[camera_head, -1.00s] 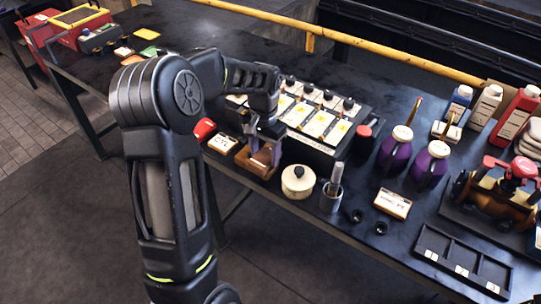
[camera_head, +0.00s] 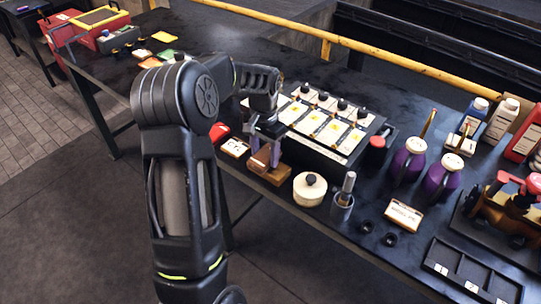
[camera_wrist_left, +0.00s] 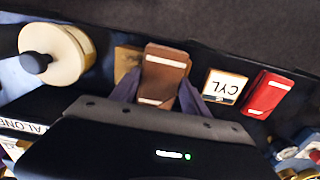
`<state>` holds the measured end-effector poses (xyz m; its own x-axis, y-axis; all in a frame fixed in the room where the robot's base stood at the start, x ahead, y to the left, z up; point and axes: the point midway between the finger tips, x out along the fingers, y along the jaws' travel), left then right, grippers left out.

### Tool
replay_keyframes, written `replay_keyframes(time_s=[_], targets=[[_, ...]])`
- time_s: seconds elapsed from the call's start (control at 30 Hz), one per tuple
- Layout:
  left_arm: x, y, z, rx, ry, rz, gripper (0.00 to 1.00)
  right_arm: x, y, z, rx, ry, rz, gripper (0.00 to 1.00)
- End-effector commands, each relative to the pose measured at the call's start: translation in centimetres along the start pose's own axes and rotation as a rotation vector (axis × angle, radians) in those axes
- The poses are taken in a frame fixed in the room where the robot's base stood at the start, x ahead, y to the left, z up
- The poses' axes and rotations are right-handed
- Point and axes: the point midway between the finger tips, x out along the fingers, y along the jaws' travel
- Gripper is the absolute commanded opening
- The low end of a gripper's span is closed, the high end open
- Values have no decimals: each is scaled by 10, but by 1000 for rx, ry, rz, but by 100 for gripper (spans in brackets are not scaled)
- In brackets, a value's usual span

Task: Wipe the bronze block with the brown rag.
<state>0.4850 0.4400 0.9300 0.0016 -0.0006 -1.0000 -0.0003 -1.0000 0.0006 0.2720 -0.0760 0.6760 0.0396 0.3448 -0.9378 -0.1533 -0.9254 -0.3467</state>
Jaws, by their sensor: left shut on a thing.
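My left gripper (camera_head: 265,156) is shut on the brown rag (camera_head: 261,157), a folded brown piece with pale stripes that also shows between the fingers in the left wrist view (camera_wrist_left: 165,74). The bronze block (camera_head: 272,174) sits near the front edge of the bench, right at the held rag. In the left wrist view the block (camera_wrist_left: 127,61) shows partly, beside and behind the rag. I cannot tell whether the rag touches the block. My right gripper is not in view.
A cream pot (camera_head: 309,189) with a dark knob stands right of the block. A CYL-labelled box (camera_head: 234,147) and a red piece (camera_head: 219,132) lie left. A dark case with labelled panels (camera_head: 331,127) stands behind. Dark bench top (camera_head: 200,43) lies open farther back.

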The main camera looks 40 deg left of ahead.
Motion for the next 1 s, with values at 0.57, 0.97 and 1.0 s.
replay_keyframes(time_s=[0.57,0.97,1.0], targets=[[1,-12,1,-1,-3,-1,7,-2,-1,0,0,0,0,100],[-1,-41,2,-1,-2,0,7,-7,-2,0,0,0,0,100],[-1,-41,2,-1,-2,0,7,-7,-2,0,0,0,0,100]])
